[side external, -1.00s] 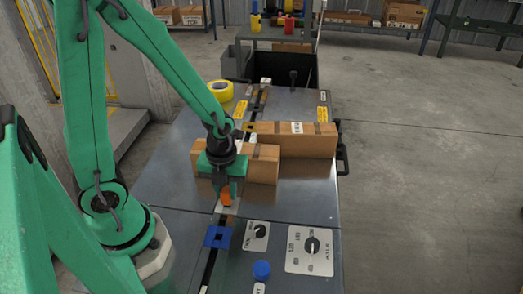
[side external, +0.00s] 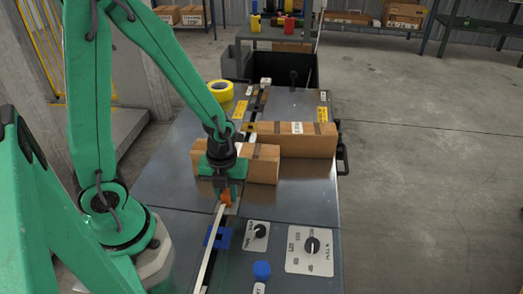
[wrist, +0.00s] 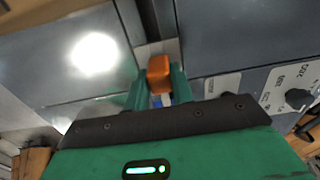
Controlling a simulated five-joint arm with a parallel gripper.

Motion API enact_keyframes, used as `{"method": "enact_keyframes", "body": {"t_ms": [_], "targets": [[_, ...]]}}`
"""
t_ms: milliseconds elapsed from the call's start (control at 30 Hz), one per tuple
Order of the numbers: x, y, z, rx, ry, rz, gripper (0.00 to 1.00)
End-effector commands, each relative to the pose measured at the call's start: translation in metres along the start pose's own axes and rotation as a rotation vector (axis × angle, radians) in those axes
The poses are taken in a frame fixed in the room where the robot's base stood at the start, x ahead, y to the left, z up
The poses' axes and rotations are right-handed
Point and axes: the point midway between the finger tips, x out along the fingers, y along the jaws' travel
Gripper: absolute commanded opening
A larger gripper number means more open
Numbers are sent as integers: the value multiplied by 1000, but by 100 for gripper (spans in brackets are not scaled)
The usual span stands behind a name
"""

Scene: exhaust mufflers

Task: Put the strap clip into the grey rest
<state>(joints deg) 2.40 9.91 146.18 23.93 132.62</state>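The strap clip (side external: 226,197) is a small orange block. My gripper (side external: 228,191) points down at it in the side view, with the fingers on either side of it. In the wrist view the clip (wrist: 158,72) sits between the green fingers (wrist: 160,88), which look closed on it. A white strap (side external: 211,250) runs from near the clip toward the front edge. A pale grey plate (wrist: 157,47) lies just beyond the clip and may be the grey rest; in the side view it is mostly hidden by the gripper.
A blue frame piece (side external: 218,238) stands around the strap line. Control panels with knobs (side external: 312,246) and a blue button (side external: 262,270) lie to the right. Two cardboard boxes (side external: 295,140) and yellow tape (side external: 220,90) stand behind. The metal table top (side external: 165,180) is clear at left.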

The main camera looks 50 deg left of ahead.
Motion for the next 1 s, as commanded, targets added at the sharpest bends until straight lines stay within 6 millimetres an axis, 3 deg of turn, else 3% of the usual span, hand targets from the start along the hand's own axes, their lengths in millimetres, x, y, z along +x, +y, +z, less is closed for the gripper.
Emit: {"method": "enact_keyframes", "body": {"t_ms": [33, 100, 133, 633, 1000], "targets": [[0, 0, 0, 0, 0, 0, 33], [0, 0, 0, 0, 0, 0, 46], [0, 0, 0, 0, 0, 0, 48], [-5, 0, 0, 0, -1, -2, 48], [-33, -1, 1, 0, -3, -3, 48]]}}
